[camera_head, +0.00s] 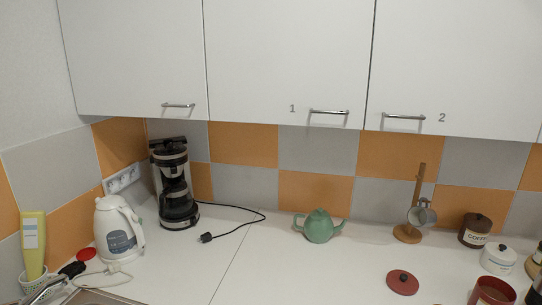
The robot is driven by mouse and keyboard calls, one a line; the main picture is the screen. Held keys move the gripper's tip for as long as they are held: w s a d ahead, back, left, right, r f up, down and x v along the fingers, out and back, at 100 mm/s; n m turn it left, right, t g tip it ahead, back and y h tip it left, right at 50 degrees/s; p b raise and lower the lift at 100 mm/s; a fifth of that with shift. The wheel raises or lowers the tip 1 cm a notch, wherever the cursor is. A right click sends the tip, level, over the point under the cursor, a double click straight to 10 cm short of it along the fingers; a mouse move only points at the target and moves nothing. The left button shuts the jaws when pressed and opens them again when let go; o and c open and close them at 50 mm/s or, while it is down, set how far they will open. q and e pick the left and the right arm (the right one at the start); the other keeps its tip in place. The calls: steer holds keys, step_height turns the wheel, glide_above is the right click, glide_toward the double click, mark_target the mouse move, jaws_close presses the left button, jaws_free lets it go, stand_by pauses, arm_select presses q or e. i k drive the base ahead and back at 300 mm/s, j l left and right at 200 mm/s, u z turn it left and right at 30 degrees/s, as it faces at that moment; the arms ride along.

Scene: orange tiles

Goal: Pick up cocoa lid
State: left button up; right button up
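A round dark red lid with a small knob (403,282) lies flat on the white counter at the lower right. It looks like the cocoa lid, though no label is readable on it. An open red canister (492,293) stands to its right, cut off by the bottom edge; its label is not visible. Neither of my grippers shows in the head view.
The brown coffee canister (475,231), white lidded jar (497,259) and wooden mug stand (408,234) stand behind the lid. A green teapot (319,226) sits left of them. The coffee maker (175,188) and white kettle (118,228) are at left.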

mark_target(402, 282)
steer(key=i+l+z, duration=0.1)
steer(key=z, duration=0.4)
steer(key=i+l+z, duration=0.1)
steer(key=z, duration=0.35)
steer(key=i+l+z, duration=0.15)
steer(key=z, duration=0.35)
